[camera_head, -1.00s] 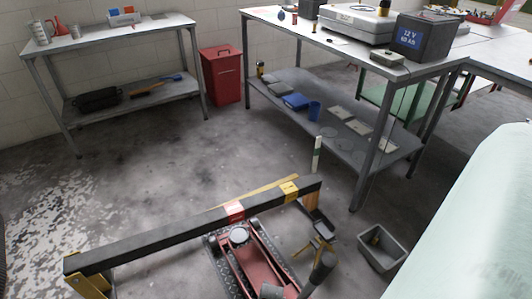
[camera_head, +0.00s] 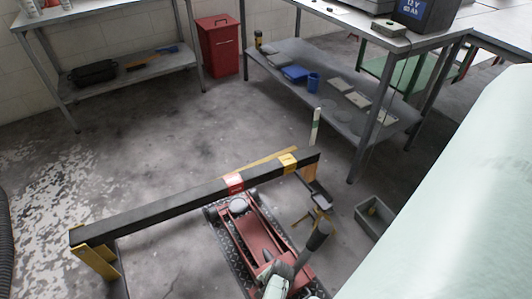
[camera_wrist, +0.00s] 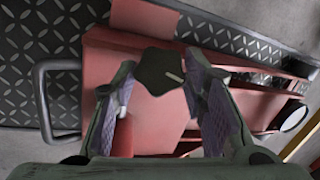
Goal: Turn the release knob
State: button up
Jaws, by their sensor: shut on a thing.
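The release knob (camera_wrist: 160,72) is a dark, lobed knob with a pale line mark on its face, in the upper middle of the wrist view. My gripper (camera_wrist: 158,80) has a finger on each side of it and is shut on it. The knob sits on the red floor jack (camera_head: 258,238), which shows low in the middle of the head view; its red body (camera_wrist: 150,18) also fills much of the wrist view. I cannot make out the knob in the head view.
A long dark beam (camera_head: 190,203) on yellow stands crosses above the jack. A grey bin (camera_head: 372,218) stands on the floor at right. Steel workbenches and a red bin (camera_head: 219,48) stand behind. A pale green panel (camera_head: 450,200) fills the right side.

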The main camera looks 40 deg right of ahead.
jog(key=shift+a+f, duration=0.1)
jog(key=shift+a, duration=0.3)
jog(key=o, duration=1.2)
jog(key=shift+d, duration=0.25)
jog(key=v, duration=0.7)
jog(key=shift+r, duration=0.3)
